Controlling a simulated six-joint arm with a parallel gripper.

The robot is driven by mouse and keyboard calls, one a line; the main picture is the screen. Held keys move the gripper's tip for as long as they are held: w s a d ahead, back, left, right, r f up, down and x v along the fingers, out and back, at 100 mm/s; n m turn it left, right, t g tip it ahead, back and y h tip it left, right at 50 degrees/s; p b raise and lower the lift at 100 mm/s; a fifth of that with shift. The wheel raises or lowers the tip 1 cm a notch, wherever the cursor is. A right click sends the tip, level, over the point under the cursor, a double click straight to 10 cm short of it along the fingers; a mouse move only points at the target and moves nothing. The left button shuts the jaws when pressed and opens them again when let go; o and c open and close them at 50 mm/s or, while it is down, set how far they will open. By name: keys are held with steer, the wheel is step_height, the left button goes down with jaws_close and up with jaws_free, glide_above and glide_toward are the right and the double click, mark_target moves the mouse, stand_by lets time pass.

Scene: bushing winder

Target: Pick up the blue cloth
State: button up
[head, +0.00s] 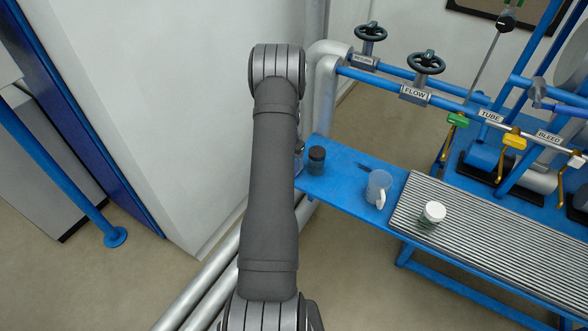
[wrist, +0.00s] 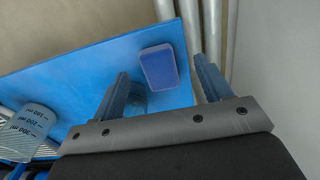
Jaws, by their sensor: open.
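In the wrist view, a dark blue, rounded rectangular pad (wrist: 160,70), which looks like the blue cloth, lies on the bright blue shelf (wrist: 75,85) near its edge. My gripper (wrist: 161,66) is open and empty, with one finger on each side of the pad in the picture. The pad appears beyond the fingertips; I cannot tell the exact gap. In the head view, my arm covers the shelf's left end, and neither the pad nor my gripper can be made out there.
A dark-lidded jar (head: 316,160) stands close to my arm, and shows partly behind the left finger in the wrist view. A clear measuring mug (head: 378,188) and a white-lidded jar (head: 432,214) stand further right. Silver pipes (wrist: 213,35) run beside the shelf.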

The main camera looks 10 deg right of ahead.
steer(key=f, duration=0.2)
steer(key=d+f, duration=0.1)
steer(key=f, duration=0.1)
steer(key=shift+w+f, duration=0.1)
steer(key=shift+f, duration=0.25)
steer(key=c, duration=1.1)
steer(key=shift+o, duration=0.2)
steer(key=shift+r, duration=0.1)
step_height(320, 180, up, 18)
